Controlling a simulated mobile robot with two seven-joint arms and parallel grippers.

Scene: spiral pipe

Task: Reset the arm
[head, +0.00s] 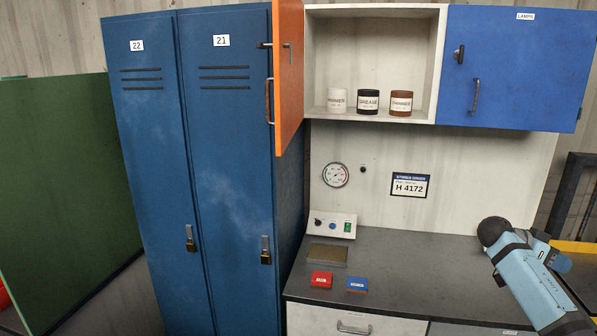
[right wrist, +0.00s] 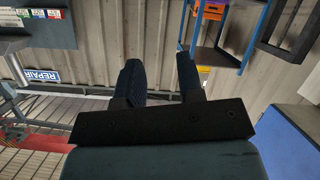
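My right arm (head: 530,275) comes in at the right edge of the head view. It is light blue with a dark rounded end, and it is above the right part of the grey worktop (head: 430,260). I cannot make out its fingers there. In the right wrist view my right gripper (right wrist: 158,62) shows two dark fingers set apart with nothing between them. Corrugated wall shows behind the gap. My left arm and gripper are in neither view.
Blue lockers (head: 232,170) stand left of the bench. An orange cabinet door (head: 289,75) is swung open beside a shelf with three jars (head: 368,102). A blue cabinet door (head: 515,65) is closed. The right wrist view shows a blue-framed rack (right wrist: 222,58).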

